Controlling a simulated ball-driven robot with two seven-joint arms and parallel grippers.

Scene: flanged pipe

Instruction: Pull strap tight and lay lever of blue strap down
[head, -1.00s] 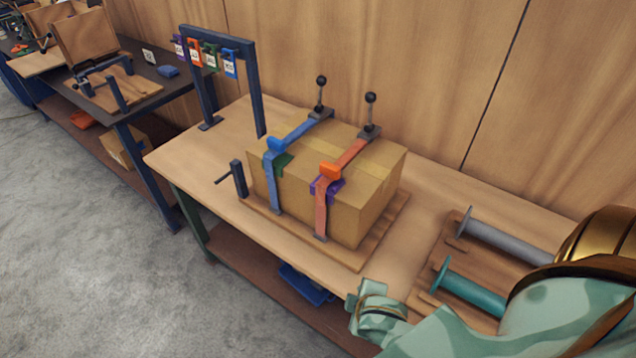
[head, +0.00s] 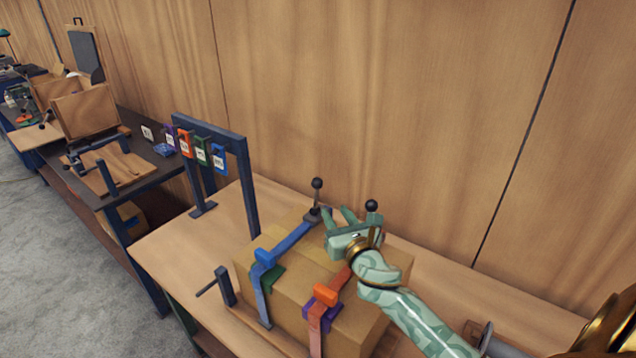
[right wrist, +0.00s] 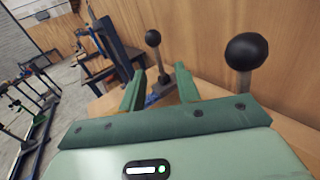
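The blue strap (head: 285,243) runs over the top of the cardboard box (head: 300,265) and down its front. Its lever (head: 317,196), a rod with a black knob, stands upright at the back. The lever also shows in the right wrist view (right wrist: 154,48), beyond the fingertips and roughly between them. My right gripper (head: 338,213) is open and empty above the box's back edge, just right of the blue strap's lever. Its fingers point at the lever; I cannot tell whether they touch it. My left gripper is not in view.
The orange strap (head: 325,298) crosses the box beside the blue one. Its upright black-knobbed lever (head: 371,207) stands close behind my right gripper, and large in the right wrist view (right wrist: 246,55). A dark blue frame with coloured tags (head: 220,160) stands left. The wooden wall is close behind.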

